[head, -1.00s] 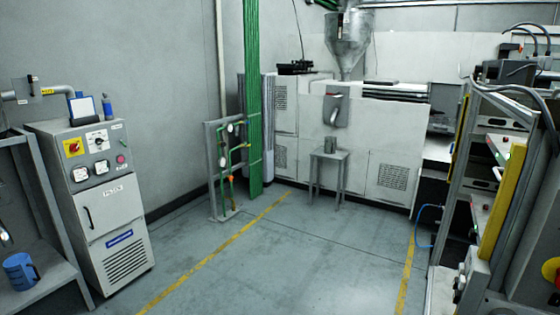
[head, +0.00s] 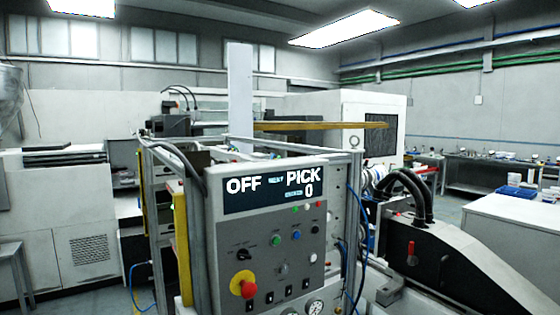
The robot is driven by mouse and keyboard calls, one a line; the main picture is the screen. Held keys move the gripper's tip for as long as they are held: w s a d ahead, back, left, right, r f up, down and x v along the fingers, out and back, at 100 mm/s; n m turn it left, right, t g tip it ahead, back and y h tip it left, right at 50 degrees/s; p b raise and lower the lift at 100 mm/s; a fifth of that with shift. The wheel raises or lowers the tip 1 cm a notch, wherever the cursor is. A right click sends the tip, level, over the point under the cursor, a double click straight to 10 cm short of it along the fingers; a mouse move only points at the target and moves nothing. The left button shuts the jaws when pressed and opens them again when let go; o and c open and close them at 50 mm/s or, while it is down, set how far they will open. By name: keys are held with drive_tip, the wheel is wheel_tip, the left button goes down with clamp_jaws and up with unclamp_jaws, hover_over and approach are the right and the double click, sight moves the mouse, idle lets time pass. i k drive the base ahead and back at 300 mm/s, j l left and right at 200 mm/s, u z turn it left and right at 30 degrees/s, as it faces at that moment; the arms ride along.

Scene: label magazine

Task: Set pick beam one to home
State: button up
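The label magazine machine's grey control panel (head: 268,240) stands at the centre of the head view. Its dark display (head: 272,189) reads "OFF", "PICK" and "0", with smaller text too fine to read surely. Below are a black rotary selector (head: 243,255), small coloured buttons, a red emergency stop on a yellow base (head: 243,285), a row of small black switches and gauges at the bottom edge. Which control or part belongs to pick beam one cannot be told. A yellowish horizontal bar (head: 320,125) extends above the panel. My gripper is not in view.
A grey machine with black hoses (head: 440,250) stands close on the right, beside a white-topped bench (head: 515,225). A white machine (head: 65,215) stands on the left. A far workbench (head: 490,165) holds small items. Little free floor shows.

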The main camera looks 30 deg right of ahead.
sight(220, 152)
drive_tip(key=z, duration=0.35)
drive_tip(key=i+j, duration=0.2)
drive_tip(key=j, duration=0.15)
drive_tip(key=i+j, duration=0.2)
drive_tip(key=j, duration=0.2)
drive_tip(key=i+j, duration=0.15)
drive_tip(key=j, duration=0.2)
drive_tip(key=i+j, duration=0.2)
drive_tip(key=j, duration=0.15)
drive_tip(key=i+j, duration=0.2)
drive_tip(key=j, duration=0.15)
